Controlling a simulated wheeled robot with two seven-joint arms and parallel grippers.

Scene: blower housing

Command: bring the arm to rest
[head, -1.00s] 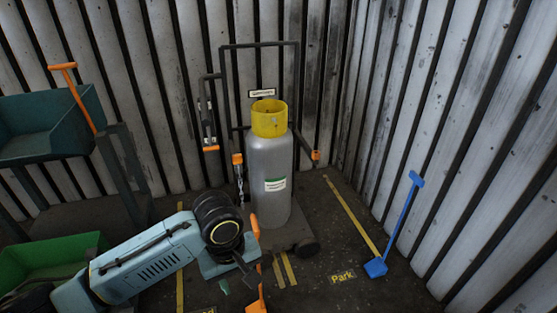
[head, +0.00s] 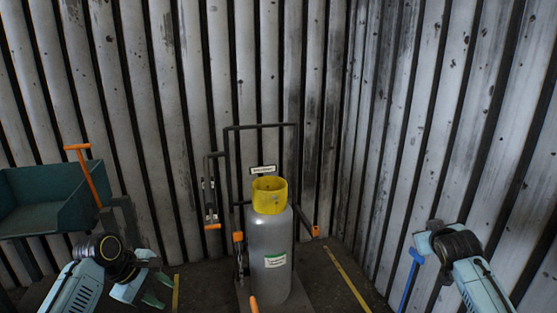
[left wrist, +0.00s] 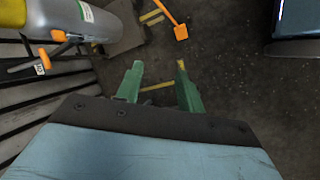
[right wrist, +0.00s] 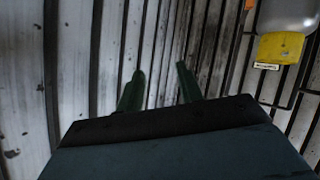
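My left gripper (head: 152,290) is at the lower left of the head view, left of the gas cylinder and apart from it. In the left wrist view its green fingers (left wrist: 159,82) stand apart with only floor between them. My right arm is at the lower right of the head view, in front of the corrugated wall. In the right wrist view the right gripper's green fingers (right wrist: 157,85) stand apart, with nothing between them but wall behind.
The grey gas cylinder (head: 270,240) with a yellow collar stands upright on a trolley. A teal bin (head: 50,200) stands at the left. A blue-handled tool (head: 409,280) is partly hidden near my right arm. An orange tool (left wrist: 181,31) shows in the left wrist view.

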